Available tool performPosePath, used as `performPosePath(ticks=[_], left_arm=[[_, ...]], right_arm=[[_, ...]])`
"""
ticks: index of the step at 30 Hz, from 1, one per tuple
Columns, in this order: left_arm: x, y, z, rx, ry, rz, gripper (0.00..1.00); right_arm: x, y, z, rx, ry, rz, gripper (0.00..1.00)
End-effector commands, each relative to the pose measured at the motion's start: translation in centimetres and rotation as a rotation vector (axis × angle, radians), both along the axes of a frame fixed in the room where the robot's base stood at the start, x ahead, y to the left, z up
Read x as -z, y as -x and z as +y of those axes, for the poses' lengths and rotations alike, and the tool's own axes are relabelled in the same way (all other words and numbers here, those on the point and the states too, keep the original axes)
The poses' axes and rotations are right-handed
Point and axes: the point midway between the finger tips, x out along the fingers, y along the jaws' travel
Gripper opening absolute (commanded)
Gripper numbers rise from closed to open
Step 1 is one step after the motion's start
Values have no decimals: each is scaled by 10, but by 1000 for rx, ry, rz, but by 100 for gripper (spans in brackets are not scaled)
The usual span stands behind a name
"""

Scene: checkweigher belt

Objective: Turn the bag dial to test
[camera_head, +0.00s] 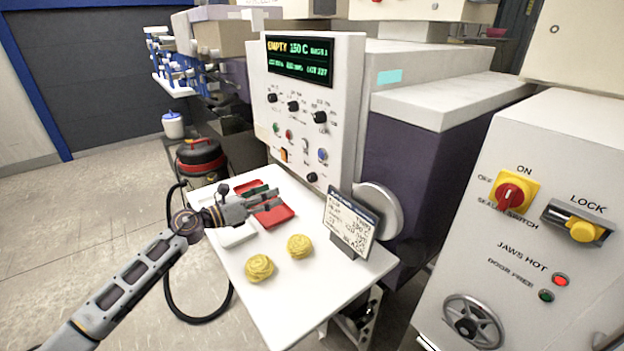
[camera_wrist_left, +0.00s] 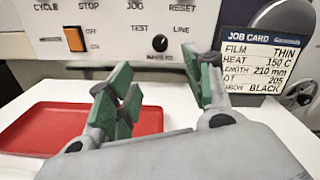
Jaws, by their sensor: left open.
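The bag dial is a small black knob (camera_head: 312,177) low on the white control panel (camera_head: 345,90). In the left wrist view the black knob (camera_wrist_left: 160,43) sits between the words TEST and LINE, above a small dark label. My left gripper (camera_head: 270,197), with green finger pads, is over the white table, below and left of the dial. In the left wrist view the gripper (camera_wrist_left: 158,75) is open and empty, with the dial beyond and between its fingers, apart from them. My right gripper is out of view.
A red tray (camera_head: 275,215) lies under the gripper. Two yellow bundles (camera_head: 259,268) (camera_head: 300,246) are on the white table (camera_head: 285,315). A job card (camera_head: 350,222) stands right of the dial. An orange switch (camera_wrist_left: 75,39) is left of it. A grey cabinet (camera_head: 560,150) stands at right.

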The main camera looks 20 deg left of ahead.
Motion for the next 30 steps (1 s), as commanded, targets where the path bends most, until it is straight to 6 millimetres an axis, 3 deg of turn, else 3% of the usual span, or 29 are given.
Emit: performPosePath(ticks=[17, 30], left_arm=[[0, -2, -1, 0, -1, -1, 51], [-1, -21, -16, 1, -1, -1, 51]], right_arm=[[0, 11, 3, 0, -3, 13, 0], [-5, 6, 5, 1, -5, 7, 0]])
